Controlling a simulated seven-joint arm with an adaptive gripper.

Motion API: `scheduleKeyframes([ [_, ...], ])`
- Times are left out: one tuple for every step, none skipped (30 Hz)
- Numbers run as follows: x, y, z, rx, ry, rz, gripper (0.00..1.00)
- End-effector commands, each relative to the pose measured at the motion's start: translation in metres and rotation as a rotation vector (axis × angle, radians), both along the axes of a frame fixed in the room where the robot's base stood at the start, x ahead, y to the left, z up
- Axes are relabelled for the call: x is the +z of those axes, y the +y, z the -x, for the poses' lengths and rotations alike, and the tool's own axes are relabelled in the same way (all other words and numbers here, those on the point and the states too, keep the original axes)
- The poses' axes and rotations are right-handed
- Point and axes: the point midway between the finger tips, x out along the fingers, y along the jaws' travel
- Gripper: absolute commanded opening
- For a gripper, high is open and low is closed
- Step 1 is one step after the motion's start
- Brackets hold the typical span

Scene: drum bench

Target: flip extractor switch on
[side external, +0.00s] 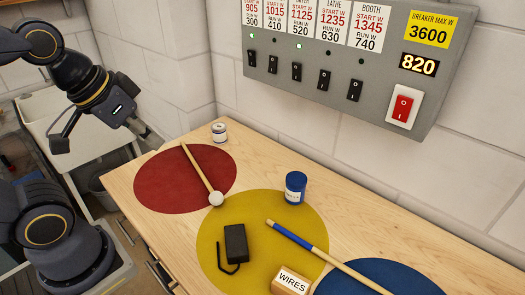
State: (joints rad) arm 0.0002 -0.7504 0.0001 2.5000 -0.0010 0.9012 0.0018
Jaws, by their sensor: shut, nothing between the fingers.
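A grey switch panel (330,95) hangs on the wall at upper right in the side external view. It has a row of several black rocker switches, the leftmost (252,58) and its neighbour (273,64) among them. Small green lights glow above the first and third switches. The name lines of the left labels are cut off by the top edge, so I cannot tell which switch is the extractor's. My gripper (148,133) is shut and empty at left, by the bench's back left corner, well away from the panel.
A red rocker (402,107) and a display reading 820 (419,64) are at the panel's right. The wooden bench (365,225) below carries a white tin (219,132), a blue jar (296,187), a mallet (199,170), a black adapter (236,243), a WIRES block (291,281) and a blue-banded stick (290,235).

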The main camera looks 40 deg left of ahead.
Motion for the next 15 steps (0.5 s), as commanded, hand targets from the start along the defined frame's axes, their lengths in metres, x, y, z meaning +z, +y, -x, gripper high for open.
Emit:
scheduleKeyframes([
  [0.000,0.000,0.000,0.001,0.000,0.000,0.00],
  [0.000,0.000,0.000,0.003,0.000,0.001,0.00],
  [0.000,0.000,0.000,0.012,0.000,0.005,0.00],
  [0.000,0.000,0.000,0.023,-0.002,0.011,0.00],
  [0.000,0.000,-0.001,0.039,-0.004,0.021,0.00],
  [0.001,0.000,-0.002,0.073,-0.011,0.040,0.00],
  [0.002,0.000,-0.004,0.106,-0.019,0.060,0.00],
  [0.007,-0.001,-0.007,0.146,-0.037,0.087,0.00],
  [0.015,-0.002,-0.014,0.209,-0.066,0.132,0.00],
  [0.022,-0.003,-0.020,0.264,-0.091,0.174,0.00],
  [0.031,-0.004,-0.028,0.325,-0.115,0.222,0.00],
  [0.043,-0.005,-0.041,0.413,-0.145,0.293,0.00],
  [0.052,-0.005,-0.051,0.483,-0.166,0.351,0.00],
  [0.061,-0.005,-0.062,0.554,-0.187,0.412,0.00],
  [0.074,-0.004,-0.079,0.650,-0.211,0.496,0.00],
])
